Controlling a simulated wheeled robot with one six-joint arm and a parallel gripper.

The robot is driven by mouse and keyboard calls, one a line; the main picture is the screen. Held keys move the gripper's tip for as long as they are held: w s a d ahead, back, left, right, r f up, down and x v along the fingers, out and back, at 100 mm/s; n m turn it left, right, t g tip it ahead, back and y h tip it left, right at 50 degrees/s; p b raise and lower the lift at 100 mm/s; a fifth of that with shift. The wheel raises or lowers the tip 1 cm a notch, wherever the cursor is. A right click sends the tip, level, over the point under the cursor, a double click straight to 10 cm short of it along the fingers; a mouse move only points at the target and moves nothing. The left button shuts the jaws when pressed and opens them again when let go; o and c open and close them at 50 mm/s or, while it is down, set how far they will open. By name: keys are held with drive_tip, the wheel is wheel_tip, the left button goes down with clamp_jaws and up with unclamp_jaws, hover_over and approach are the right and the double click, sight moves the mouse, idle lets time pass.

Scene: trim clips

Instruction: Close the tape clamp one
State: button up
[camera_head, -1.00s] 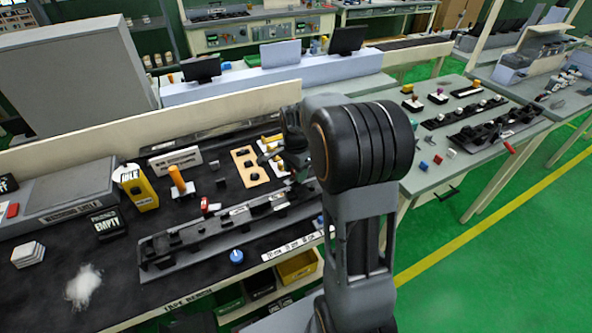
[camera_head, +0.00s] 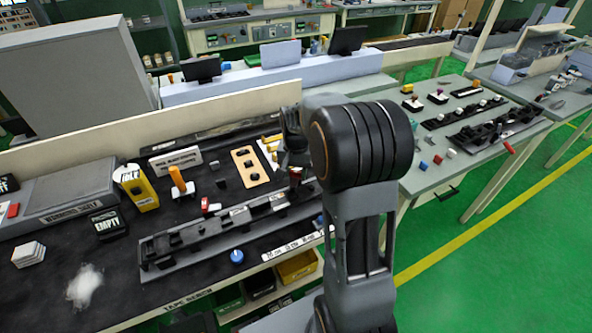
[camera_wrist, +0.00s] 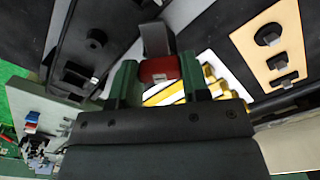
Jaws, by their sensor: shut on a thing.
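My gripper (camera_wrist: 157,80) is shut on the red handle (camera_wrist: 158,69) of a tape clamp, with a green finger on either side. A grey lever arm (camera_wrist: 154,37) reaches from the handle toward the dark fixture (camera_wrist: 88,45). In the head view my gripper (camera_head: 294,160) is above the right part of the long fixture rail (camera_head: 190,238), with the red handle (camera_head: 296,171) showing at its tip. Another red-handled piece (camera_head: 205,204) stands farther left at the rail. The clamp's base is partly hidden.
A tan board with black knobs (camera_head: 249,167) and yellow-and-white strips (camera_head: 267,150) lie behind the rail. A yellow IDLE box (camera_head: 140,190), a black EMPTY box (camera_head: 107,223) and a blue knob (camera_head: 237,256) are on the bench. Bins sit below the front edge.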

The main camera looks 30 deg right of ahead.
sight(296, 171)
drive_tip(key=n, duration=0.3)
drive_tip(key=shift+n, duration=2.1)
drive_tip(key=o, duration=0.9)
drive_tip(key=shift+r, duration=0.15)
wheel_tip(296, 171, up, 14)
drive_tip(key=shift+f, duration=0.2)
